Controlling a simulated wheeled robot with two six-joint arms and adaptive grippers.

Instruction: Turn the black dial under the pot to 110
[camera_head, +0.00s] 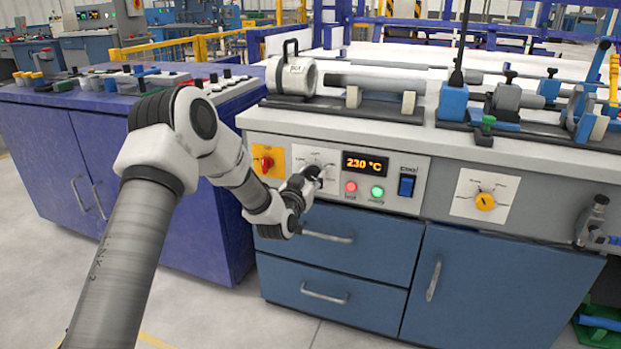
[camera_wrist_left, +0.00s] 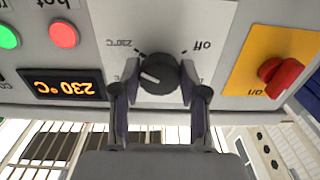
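The black dial (camera_wrist_left: 159,75) sits on a white label plate (camera_head: 316,155) on the grey panel front. In the left wrist view, which is upside down, its white mark faces left and slightly down. "230°C" and "off" are printed on the plate; other marks are hidden. My left gripper (camera_wrist_left: 159,80) has one finger on each side of the dial. Whether the fingers press on it cannot be told. In the head view my left gripper (camera_head: 313,173) covers most of the dial. The display (camera_head: 366,164) reads 230 °C. The pot (camera_head: 292,75) stands above on the counter. My right gripper is not in view.
A red knob on a yellow plate (camera_head: 266,162) is left of the dial. A red light (camera_head: 351,186), a green light (camera_head: 377,192) and a blue switch (camera_head: 406,185) are to the right. A yellow knob (camera_head: 485,201) is farther right. Drawers (camera_head: 340,238) are below.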

